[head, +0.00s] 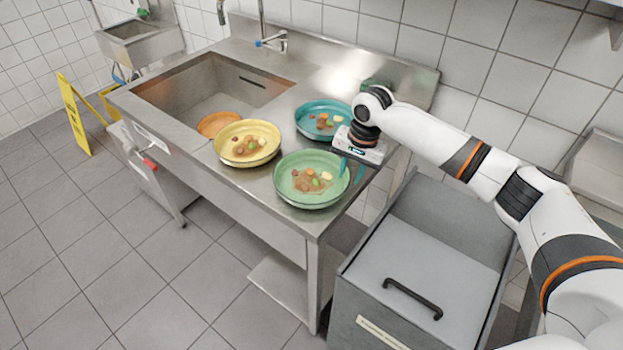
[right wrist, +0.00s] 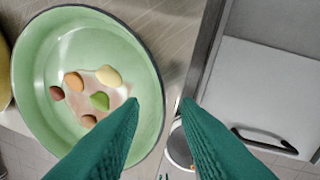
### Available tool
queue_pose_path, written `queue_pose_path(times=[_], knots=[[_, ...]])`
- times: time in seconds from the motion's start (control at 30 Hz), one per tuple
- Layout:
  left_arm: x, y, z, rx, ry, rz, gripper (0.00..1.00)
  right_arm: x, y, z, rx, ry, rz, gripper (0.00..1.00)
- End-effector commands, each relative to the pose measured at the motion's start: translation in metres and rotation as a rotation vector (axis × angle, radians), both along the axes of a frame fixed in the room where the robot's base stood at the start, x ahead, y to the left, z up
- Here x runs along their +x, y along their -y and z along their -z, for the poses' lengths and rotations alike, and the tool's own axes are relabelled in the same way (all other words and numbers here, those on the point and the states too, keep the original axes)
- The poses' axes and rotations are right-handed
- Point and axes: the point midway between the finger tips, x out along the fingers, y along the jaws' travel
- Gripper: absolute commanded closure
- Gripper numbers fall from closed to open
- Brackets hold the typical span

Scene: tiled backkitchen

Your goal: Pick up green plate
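The green plate (head: 288,186) stands on the steel counter near its front right corner, with leftover food pieces and brown sauce in it. It also fills the left of the right wrist view (right wrist: 30,100). My right gripper (head: 351,170) is at the plate's right rim. In the right wrist view its two teal fingers (right wrist: 158,102) are apart, with the plate's right rim between them in the picture. I cannot tell whether they touch the rim. My left gripper is not in view.
A yellow plate (head: 233,156) is left of the green one and a teal plate (head: 311,108) behind it, both with food. An orange plate (head: 212,124) is at the sink (head: 175,88). A grey lidded bin (head: 425,240) stands right of the counter.

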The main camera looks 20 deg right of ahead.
Motion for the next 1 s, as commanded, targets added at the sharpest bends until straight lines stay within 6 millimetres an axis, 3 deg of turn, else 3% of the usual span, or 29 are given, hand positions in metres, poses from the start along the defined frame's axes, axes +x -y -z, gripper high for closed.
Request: queue_pose_path(times=[0.23, 0.53, 0.7, 1.0], knots=[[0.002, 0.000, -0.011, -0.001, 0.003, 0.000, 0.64, 0.001, -0.005, 0.034, 0.000, -0.003, -0.002, 0.71], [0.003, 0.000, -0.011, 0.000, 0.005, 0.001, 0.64, 0.002, -0.005, 0.041, -0.001, 0.000, -0.002, 0.71], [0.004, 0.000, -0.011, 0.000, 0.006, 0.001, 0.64, 0.002, -0.006, 0.040, 0.000, 0.000, -0.002, 0.99], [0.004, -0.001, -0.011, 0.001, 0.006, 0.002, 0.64, 0.002, -0.006, 0.040, 0.000, 0.002, -0.002, 1.00]])
